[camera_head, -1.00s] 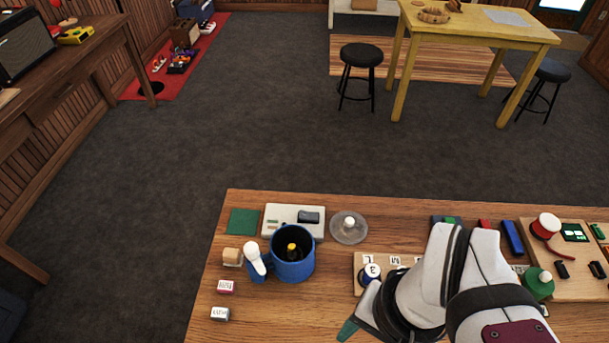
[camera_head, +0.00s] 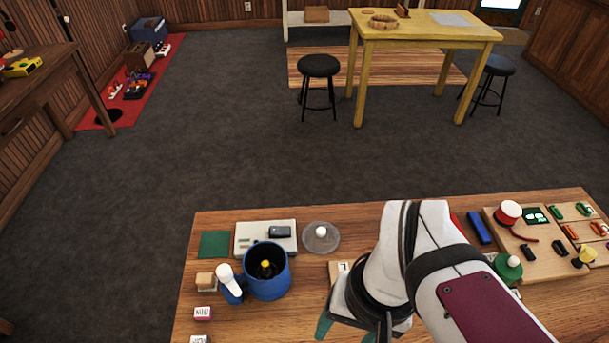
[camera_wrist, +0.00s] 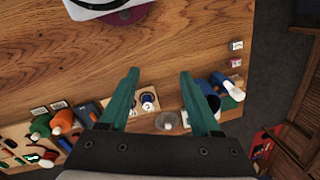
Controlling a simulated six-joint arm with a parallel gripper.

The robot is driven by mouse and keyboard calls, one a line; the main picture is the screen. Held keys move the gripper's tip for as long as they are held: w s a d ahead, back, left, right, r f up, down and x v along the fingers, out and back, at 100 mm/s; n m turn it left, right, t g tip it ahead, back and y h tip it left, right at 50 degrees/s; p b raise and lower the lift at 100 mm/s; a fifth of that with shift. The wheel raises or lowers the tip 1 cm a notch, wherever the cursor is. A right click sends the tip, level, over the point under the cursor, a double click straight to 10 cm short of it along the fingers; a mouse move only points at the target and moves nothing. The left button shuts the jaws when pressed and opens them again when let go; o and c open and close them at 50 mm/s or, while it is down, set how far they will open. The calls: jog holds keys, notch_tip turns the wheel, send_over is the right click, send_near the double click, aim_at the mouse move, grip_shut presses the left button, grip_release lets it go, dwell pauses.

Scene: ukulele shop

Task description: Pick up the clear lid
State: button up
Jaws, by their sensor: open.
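The clear lid (camera_head: 321,238) is a round see-through disc with a white knob. It lies flat on the wooden table, right of the grey-white device and near the far edge. In the wrist view the lid (camera_wrist: 167,121) shows below and between my fingers, apart from them. My gripper (camera_wrist: 159,75) has two teal fingers spread apart with nothing between the tips. In the head view my gripper (camera_head: 345,331) is on the near side of the lid, partly hidden by my arm.
A blue mug (camera_head: 267,275) with a dark bottle inside stands left of the lid. A grey-white device (camera_head: 247,236) and a green square (camera_head: 214,245) lie behind it. A green bottle (camera_head: 507,268) and a parts board (camera_head: 530,255) are at the right. Bare table surrounds the lid's right side.

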jog(key=w+r+n+h, duration=0.1)
jog(key=w+n, duration=1)
jog(key=w, duration=0.2)
jog(key=n+h, duration=0.2)
jog(key=n, duration=1.3)
send_near(321, 230)
jog(key=shift+t, duration=0.4)
jog(key=f, duration=0.5)
jog(key=d+f, duration=0.1)
jog(key=f, duration=0.2)
jog(key=shift+s+f, duration=0.1)
jog(key=shift+s, duration=0.05)
jog(key=shift+f, duration=0.35)
grip_shut()
